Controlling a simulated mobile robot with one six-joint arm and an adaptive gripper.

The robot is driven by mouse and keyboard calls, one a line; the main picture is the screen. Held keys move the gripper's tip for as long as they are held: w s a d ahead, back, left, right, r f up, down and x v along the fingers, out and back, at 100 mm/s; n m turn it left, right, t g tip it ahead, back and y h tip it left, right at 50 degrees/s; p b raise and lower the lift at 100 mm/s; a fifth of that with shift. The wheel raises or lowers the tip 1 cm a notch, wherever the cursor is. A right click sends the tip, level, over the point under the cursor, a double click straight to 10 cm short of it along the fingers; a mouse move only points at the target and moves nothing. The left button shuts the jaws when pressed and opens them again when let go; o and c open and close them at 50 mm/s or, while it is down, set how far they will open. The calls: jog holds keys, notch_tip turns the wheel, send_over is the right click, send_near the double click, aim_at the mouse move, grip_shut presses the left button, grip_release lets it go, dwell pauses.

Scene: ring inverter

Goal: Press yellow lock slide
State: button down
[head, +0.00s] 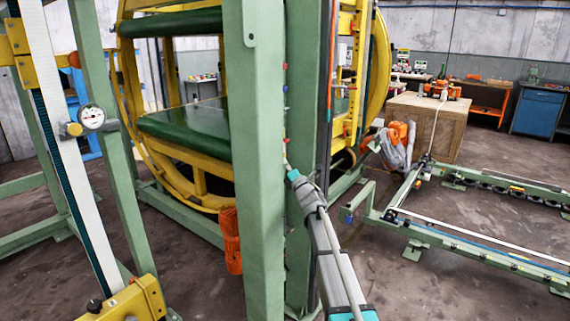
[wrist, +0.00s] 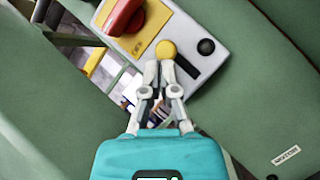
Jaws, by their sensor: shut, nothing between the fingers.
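The yellow lock slide (wrist: 166,49) is a round yellow knob at the upper end of a dark slot (wrist: 187,67) in a grey panel, in the wrist view. My gripper (wrist: 160,68) is shut and empty. Its fingertips are just below the yellow knob in the picture; I cannot tell whether they touch it. In the head view my arm reaches up to the green post, and the fingers and the panel are hidden there.
Beside the slide are a red rotary handle (wrist: 124,15) on a yellow plate and a black button (wrist: 206,47). A thick green post (head: 254,160) stands beside my arm. The yellow ring frame (head: 182,160) is behind it.

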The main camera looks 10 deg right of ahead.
jog(key=shift+f, duration=0.2)
jog(key=s+d+f+m+g+h+b, duration=0.2)
jog(key=s+d+f+m+h+b, duration=0.1)
jog(key=f, duration=0.6)
jog(key=s+d+f+m+g+h+b, duration=0.1)
jog(key=s+d+f+m+h+b, duration=0.2)
jog(key=s+f+m+h+b, duration=0.2)
jog(key=s+d+f+m+g+h+b, duration=0.2)
jog(key=f+m+b, duration=0.6)
jog(key=f, duration=0.5)
jog(key=shift+s+d+f+m+g+h, duration=0.35)
jog(key=shift+s+d+m+h, duration=0.2)
jog(key=shift+s+m+h, duration=0.65)
jog(key=shift+s, duration=0.3)
